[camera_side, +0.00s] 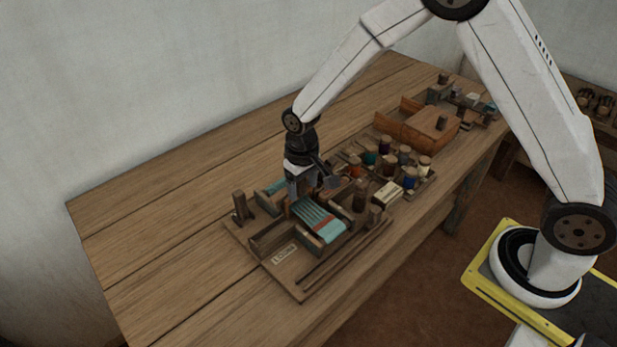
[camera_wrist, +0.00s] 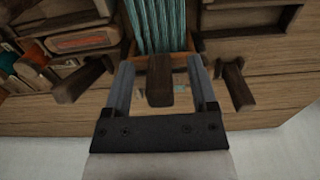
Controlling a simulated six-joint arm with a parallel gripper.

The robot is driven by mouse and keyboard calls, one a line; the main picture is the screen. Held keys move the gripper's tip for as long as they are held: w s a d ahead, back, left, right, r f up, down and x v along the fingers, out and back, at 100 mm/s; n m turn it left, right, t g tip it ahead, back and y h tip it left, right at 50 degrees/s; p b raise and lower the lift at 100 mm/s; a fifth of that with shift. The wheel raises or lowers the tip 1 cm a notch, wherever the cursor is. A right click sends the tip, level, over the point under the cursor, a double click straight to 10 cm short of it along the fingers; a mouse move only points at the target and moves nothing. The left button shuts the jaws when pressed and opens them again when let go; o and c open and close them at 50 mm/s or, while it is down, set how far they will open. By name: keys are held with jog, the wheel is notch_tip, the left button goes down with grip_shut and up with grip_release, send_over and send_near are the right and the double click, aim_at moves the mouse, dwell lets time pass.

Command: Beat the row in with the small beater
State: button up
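The small loom (camera_side: 290,272) stands on the table in the side view, with a label on its front board. Its teal warp (camera_side: 312,212) has a red band across it; the teal threads also show in the wrist view (camera_wrist: 158,25). A dark wooden upright handle (camera_wrist: 159,82), seemingly the small beater's, stands between my fingers in the wrist view. My gripper (camera_wrist: 160,66) is open around it, with a visible gap on each side. In the side view my gripper (camera_side: 301,190) is low over the loom's back part and hides the handle there.
Wooden posts flank my fingers at left (camera_wrist: 82,80) and right (camera_wrist: 236,85). A rack of several thread spools (camera_side: 388,165) stands beside the loom, and a brown wooden box (camera_side: 420,130) lies beyond. The table's left side (camera_side: 170,220) is clear.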

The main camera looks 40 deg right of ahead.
jog(key=shift+r, duration=0.15)
jog(key=shift+r, duration=3.2)
jog(key=s+d+r+t, duration=0.1)
jog(key=s+d, duration=0.3)
jog(key=s, duration=0.4)
jog(key=s+d+r+t, duration=0.1)
jog(key=s+d, duration=0.3)
jog(key=s, duration=0.4)
jog(key=shift+t, duration=0.3)
